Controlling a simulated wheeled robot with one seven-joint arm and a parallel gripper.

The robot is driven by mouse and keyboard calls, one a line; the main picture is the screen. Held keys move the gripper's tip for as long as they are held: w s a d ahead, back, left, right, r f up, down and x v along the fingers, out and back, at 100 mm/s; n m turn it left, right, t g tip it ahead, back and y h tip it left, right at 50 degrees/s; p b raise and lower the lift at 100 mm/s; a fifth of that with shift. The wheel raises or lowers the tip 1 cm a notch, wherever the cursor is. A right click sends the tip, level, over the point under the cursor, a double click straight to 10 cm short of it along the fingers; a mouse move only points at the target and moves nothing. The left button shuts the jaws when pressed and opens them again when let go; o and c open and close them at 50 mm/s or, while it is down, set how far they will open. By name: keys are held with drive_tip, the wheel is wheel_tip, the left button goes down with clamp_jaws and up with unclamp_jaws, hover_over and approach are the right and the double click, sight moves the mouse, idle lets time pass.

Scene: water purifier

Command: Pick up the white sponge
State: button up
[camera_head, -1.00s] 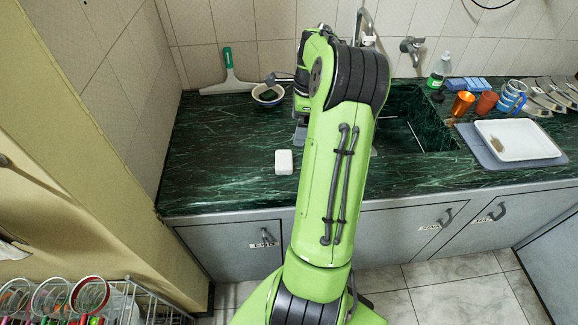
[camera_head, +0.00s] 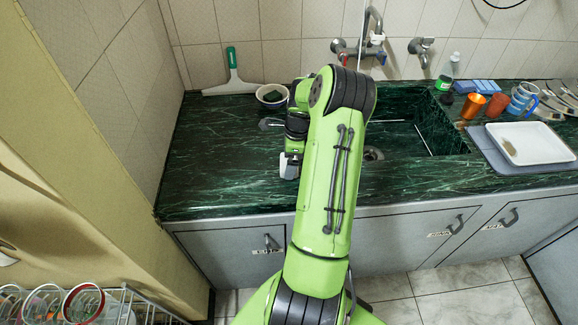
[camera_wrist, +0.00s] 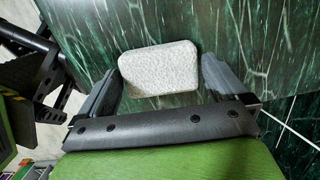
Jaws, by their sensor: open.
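The white sponge (camera_wrist: 160,68) is a rounded white block lying on the dark green marble counter. In the wrist view it sits between the two open fingers of my gripper (camera_wrist: 165,78), with a small gap visible on each side. In the head view my gripper (camera_head: 289,166) is low over the counter, left of my arm. The sponge is hidden there, or too covered by the gripper to tell apart.
The sink (camera_head: 425,130) is right of my arm, with a tap (camera_head: 362,48) behind. A white tray (camera_head: 525,143), cups (camera_head: 497,105) and a bottle (camera_head: 446,74) are at right. The counter's left is clear.

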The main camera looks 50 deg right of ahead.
drive_tip(key=shift+r, duration=0.1)
drive_tip(key=c, duration=0.8)
drive_tip(key=shift+o, duration=0.2)
wheel_tip(320, 180, up, 10)
drive_tip(key=p, duration=0.2)
